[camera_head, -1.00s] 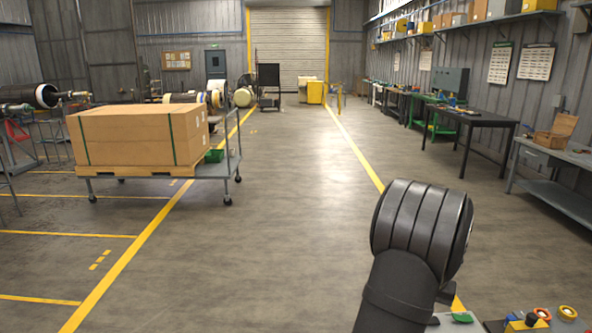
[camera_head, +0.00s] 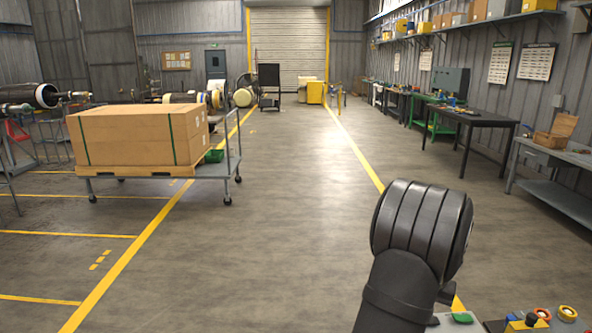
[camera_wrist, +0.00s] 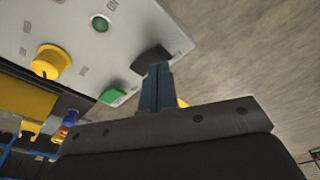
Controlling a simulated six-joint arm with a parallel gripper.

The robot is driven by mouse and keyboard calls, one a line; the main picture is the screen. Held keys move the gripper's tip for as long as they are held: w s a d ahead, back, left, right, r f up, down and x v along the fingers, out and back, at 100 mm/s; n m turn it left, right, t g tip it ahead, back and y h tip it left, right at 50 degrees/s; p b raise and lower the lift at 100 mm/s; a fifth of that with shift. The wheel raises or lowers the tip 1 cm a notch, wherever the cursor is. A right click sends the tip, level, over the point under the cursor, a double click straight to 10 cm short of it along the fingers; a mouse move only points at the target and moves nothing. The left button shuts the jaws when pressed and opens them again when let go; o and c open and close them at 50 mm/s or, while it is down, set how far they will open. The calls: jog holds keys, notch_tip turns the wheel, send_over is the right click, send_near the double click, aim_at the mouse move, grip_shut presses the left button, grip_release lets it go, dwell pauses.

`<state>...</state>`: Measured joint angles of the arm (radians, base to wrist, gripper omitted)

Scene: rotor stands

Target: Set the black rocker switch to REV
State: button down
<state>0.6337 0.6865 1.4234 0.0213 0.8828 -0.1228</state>
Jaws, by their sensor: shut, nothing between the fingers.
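The black rocker switch (camera_wrist: 151,58) sits on the grey control panel (camera_wrist: 75,15), upper middle of the wrist view. My gripper (camera_wrist: 159,68) is shut and empty, its fingertips right at the rocker's lower edge. I cannot tell whether they touch it. The fingertips cover part of the rocker, and I cannot tell which way it is tipped or read a REV mark. In the head view the panel (camera_head: 436,327) shows only at the bottom right, and my arm hides the gripper.
A green button (camera_wrist: 113,96), a round green part (camera_wrist: 100,23) and a yellow knob (camera_wrist: 52,60) are on the panel near the rocker. Orange and yellow rings (camera_head: 568,312) show at the panel's right in the head view. A loaded cart (camera_head: 222,170) stands far off at left.

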jog(key=shift+f, duration=1.05)
dwell(0.6)
jog(key=shift+r, duration=3.55)
notch_tip(320, 180, down, 7)
jog(key=shift+f, duration=0.1)
jog(key=shift+r, duration=0.2)
jog(key=shift+r, duration=4.15)
jog(key=s+a+r, duration=0.5)
jog(key=a, duration=0.1)
jog(key=shift+r, duration=0.35)
